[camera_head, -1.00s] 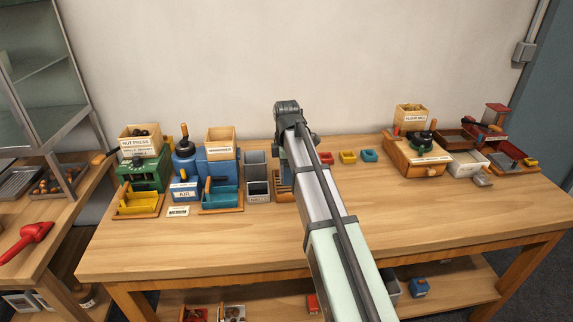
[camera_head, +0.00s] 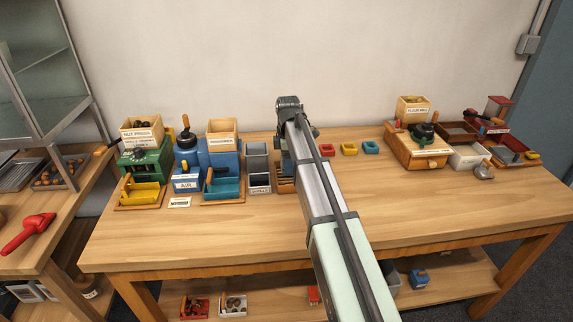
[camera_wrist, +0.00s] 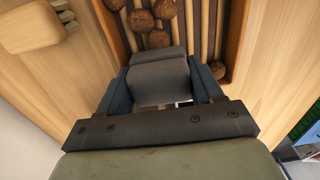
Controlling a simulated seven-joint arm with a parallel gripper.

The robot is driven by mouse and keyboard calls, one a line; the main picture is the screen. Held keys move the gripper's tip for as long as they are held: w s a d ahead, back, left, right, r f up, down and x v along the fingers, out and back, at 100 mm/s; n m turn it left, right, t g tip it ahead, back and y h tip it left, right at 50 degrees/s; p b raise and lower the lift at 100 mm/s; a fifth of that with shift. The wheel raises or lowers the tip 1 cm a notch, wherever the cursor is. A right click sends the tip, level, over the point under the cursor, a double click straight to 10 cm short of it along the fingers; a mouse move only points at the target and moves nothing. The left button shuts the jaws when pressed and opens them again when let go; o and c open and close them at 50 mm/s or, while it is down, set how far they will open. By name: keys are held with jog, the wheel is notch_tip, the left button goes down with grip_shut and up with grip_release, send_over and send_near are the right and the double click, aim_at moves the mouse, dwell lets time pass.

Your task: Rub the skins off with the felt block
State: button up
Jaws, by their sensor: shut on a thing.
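My gripper (camera_wrist: 160,85) is shut on a grey felt block (camera_wrist: 158,72), which sits between its two dark fingers in the wrist view. The block is over a wooden rack (camera_wrist: 237,40) with dark grooves between its slats. Several brown chestnuts (camera_wrist: 159,38) lie on the slats just beyond the block, and one more lies to its right. I cannot tell whether the block touches the slats.
The blue air machine (camera_head: 190,163) and green nut press (camera_head: 146,164) stand left on the bench, with grey bins (camera_head: 257,165) nearer the arm. Small red, yellow (camera_head: 349,149) and teal trays lie right of the arm. The flour mill (camera_head: 415,150) is farther right. The front bench top is clear.

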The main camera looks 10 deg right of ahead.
jog(key=shift+w+d, duration=0.25)
jog(key=shift+d, duration=0.9)
jog(key=shift+s+d, duration=0.2)
jog(key=shift+d, duration=0.15)
jog(key=s, duration=0.4)
jog(key=shift+s+a, duration=0.15)
jog(key=shift+s, duration=0.4)
jog(key=d, duration=0.2)
jog(key=shift+d, duration=0.6)
jog(key=w, duration=0.5)
jog(key=shift+w+a, duration=0.25)
jog(key=shift+a, duration=1.35)
jog(key=shift+s+a, duration=0.2)
jog(key=shift+s, duration=0.45)
jog(key=s, duration=0.4)
jog(key=shift+d, duration=0.15)
jog(key=shift+s+a, duration=0.15)
jog(key=shift+a, duration=1.45)
notch_tip(320, 180, up, 3)
jog(key=shift+f, duration=0.15)
jog(key=shift+r, duration=0.35)
jog(key=shift+d+r, duration=0.1)
jog(key=shift+r, duration=2.2)
